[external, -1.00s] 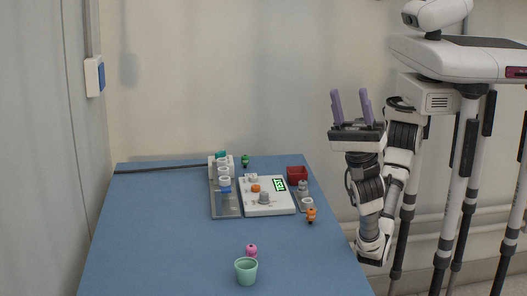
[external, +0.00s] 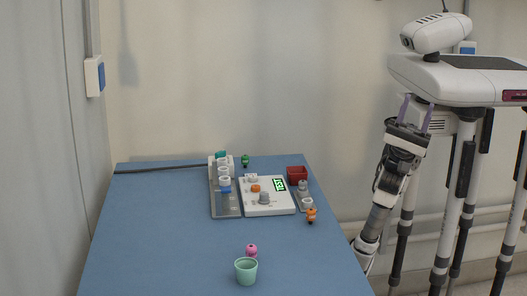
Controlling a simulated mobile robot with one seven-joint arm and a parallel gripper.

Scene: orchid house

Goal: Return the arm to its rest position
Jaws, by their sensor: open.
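My gripper (external: 416,113) has two purple fingers that point upward and stand apart, with nothing between them. It is to the right of the blue table, clear of it, in front of my white body. The arm below it runs down and left toward the table's right edge. Its lowest part is partly hidden behind the table.
The blue table (external: 165,235) holds a white device with a green display (external: 280,184), a metal tray with white containers (external: 228,203), a red box (external: 297,173), an orange figure (external: 311,215), a green figure (external: 245,160), a pink item (external: 252,250) and a mint cup (external: 246,271).

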